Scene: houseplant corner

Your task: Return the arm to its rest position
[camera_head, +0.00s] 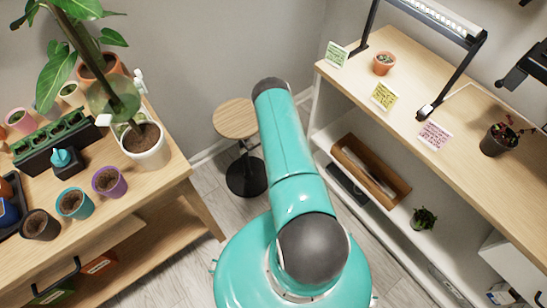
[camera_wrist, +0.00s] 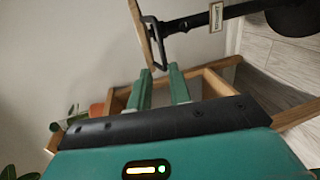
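My gripper (camera_wrist: 160,70) shows in the wrist view as two green fingers standing apart. No object is held between them; the stool parts behind them look further off. In the head view my teal arm reaches from the bottom centre up toward the back wall, and the gripper itself is hidden there. The arm passes in front of the space between the wooden bench and the white shelf unit, just right of the round stool (camera_head: 236,118).
A wooden bench (camera_head: 150,205) on the left carries several pots, a seed tray (camera_head: 50,142) and a tall leafy plant in a white pot (camera_head: 150,158). The shelf unit (camera_head: 440,165) on the right holds small plants, note cards and a lamp (camera_head: 440,18). Floor shows between them.

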